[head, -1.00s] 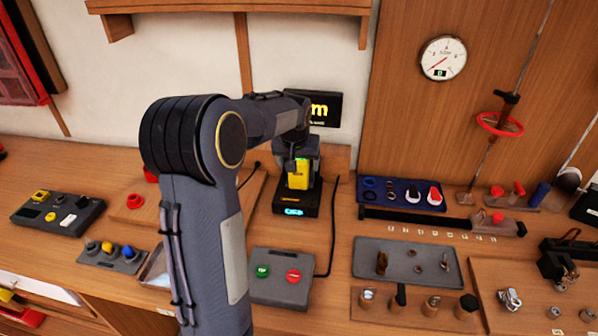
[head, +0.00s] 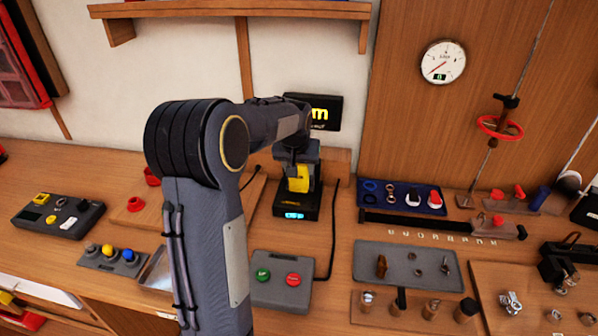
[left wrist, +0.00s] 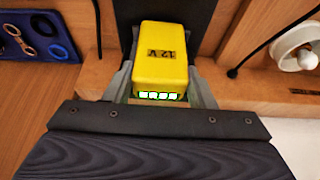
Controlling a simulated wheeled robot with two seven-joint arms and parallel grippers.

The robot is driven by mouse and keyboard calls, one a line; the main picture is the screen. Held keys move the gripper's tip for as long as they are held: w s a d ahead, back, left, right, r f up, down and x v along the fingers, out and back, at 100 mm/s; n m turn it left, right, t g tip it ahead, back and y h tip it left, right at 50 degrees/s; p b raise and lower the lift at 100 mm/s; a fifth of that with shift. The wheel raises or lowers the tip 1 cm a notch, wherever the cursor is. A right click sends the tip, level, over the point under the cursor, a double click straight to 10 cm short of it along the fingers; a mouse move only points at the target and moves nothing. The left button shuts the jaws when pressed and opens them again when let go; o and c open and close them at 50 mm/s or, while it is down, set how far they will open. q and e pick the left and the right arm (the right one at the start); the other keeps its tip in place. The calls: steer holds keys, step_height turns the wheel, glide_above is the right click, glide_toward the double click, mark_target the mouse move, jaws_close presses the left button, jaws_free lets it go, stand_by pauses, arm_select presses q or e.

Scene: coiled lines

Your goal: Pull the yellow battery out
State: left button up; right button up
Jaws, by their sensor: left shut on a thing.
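The yellow battery (head: 299,180), marked 12 V, sits at the black charger (head: 296,207) with a lit blue display on the bench. My left gripper (head: 298,163) reaches over it from above. In the left wrist view the battery (left wrist: 161,60) lies between the two grey fingers (left wrist: 160,85), which are shut on its sides, and a row of green-edged lights shows on its near end. Whether the battery's lower end is still seated in the charger is hidden. My right gripper is not in view.
A grey box with green and red buttons (head: 282,280) stands in front of the charger, a black cable (head: 333,230) runs to its right. A blue tray of rings (head: 402,197) lies further right. A dark display sign (head: 325,112) is behind.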

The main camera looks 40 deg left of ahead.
arm_select(q)
step_height(320, 180, up, 10)
steer(key=shift+f, duration=0.1)
step_height(320, 180, up, 2)
steer(key=shift+r+p, duration=0.1)
steer(key=shift+p, duration=0.85)
